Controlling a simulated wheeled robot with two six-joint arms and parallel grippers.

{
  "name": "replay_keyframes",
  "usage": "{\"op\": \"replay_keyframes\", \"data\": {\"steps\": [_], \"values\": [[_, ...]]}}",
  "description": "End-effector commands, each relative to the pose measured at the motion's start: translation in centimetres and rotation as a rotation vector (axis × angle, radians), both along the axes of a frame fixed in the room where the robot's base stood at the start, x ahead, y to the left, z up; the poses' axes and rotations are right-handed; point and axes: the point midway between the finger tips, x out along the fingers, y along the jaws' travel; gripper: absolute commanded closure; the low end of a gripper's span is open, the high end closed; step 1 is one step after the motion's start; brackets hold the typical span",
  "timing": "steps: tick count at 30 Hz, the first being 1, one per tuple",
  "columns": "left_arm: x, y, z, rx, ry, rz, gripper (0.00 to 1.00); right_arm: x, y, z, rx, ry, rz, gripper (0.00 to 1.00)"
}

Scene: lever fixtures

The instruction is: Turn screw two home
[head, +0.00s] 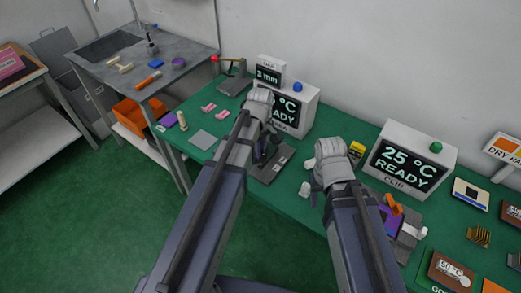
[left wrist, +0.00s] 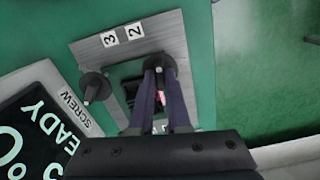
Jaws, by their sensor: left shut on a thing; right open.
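The grey screw fixture plate (head: 282,161) lies on the green bench; it also shows in the left wrist view (left wrist: 178,38), with printed labels 2 and 3. One black round-headed screw knob (left wrist: 160,62) stands near label 2, and another black knob (left wrist: 94,86) stands nearer label 3. My left gripper (left wrist: 161,76) is shut on the knob near label 2, with its fingers hiding part of it. My left gripper (head: 266,150) is over the plate in the head view. My right gripper (head: 315,187) is open, above the bench to the right of the plate.
A display box (head: 303,98) labelled SCREW in the left wrist view (left wrist: 72,108) stands close to the plate. A second display (head: 405,165) reads 25 °C READY. A lever fixture (head: 235,82), a yellow block (head: 356,150) and small parts are on the bench. The front-left bench area is mostly clear.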

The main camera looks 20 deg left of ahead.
Motion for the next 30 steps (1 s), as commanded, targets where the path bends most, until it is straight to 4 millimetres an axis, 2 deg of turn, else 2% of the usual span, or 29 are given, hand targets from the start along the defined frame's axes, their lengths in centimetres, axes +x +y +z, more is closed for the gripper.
{"op": "replay_keyframes", "data": {"steps": [30], "values": [[-0.07,-0.02,-0.03,-0.001,0.0,-0.966,1.0,0.0,0.0,-0.03,0.0,0.0,0.0,0.5]]}}
